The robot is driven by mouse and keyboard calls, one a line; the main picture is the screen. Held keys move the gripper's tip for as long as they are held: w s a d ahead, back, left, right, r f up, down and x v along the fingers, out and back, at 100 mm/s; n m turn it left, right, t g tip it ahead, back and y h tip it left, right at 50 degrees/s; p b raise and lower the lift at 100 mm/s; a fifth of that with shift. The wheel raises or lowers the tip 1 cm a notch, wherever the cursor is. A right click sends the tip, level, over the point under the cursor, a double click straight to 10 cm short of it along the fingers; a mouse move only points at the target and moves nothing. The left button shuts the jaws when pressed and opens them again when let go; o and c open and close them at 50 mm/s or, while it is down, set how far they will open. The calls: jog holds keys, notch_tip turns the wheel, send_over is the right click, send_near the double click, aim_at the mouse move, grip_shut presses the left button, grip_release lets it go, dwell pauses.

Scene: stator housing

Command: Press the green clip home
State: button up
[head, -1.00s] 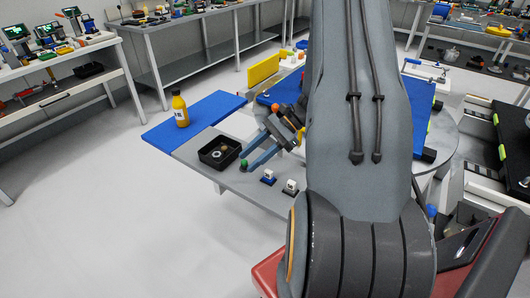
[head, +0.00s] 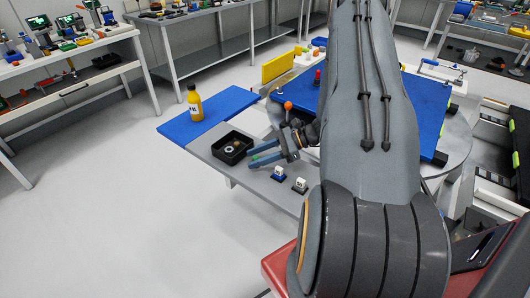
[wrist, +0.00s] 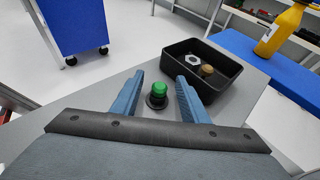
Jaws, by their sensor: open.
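The green clip (wrist: 159,88) shows in the wrist view as a small green dome on a round black base, upright on the grey tabletop. My gripper (wrist: 158,80) is open and empty, with one blue finger on each side of the clip in that view. I cannot tell how high the fingers are above the table or whether they touch it. In the head view my gripper (head: 250,158) reaches left over the grey table, beside the black tray, and I cannot make out the clip there.
A black tray (wrist: 225,72) with a few small parts stands just right of the clip in the wrist view. An orange bottle (head: 194,102) stands on a blue surface (head: 215,112). Two small white-topped pieces (head: 279,172) (head: 300,184) stand near the table's front edge.

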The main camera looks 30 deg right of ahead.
aim_at(256, 157)
jog(key=shift+a+f, duration=0.1)
jog(key=shift+a, duration=0.1)
jog(key=shift+c, duration=0.2)
grip_shut()
jog(key=c, duration=0.9)
grip_release()
jog(key=shift+c, duration=0.2)
jog(key=shift+r, duration=0.4)
grip_shut()
jog(key=shift+r+p, duration=0.75)
jog(key=shift+r, duration=0.3)
jog(key=shift+r, duration=0.1)
jog(key=shift+r+p, duration=1.7)
jog(key=shift+r, duration=1.3)
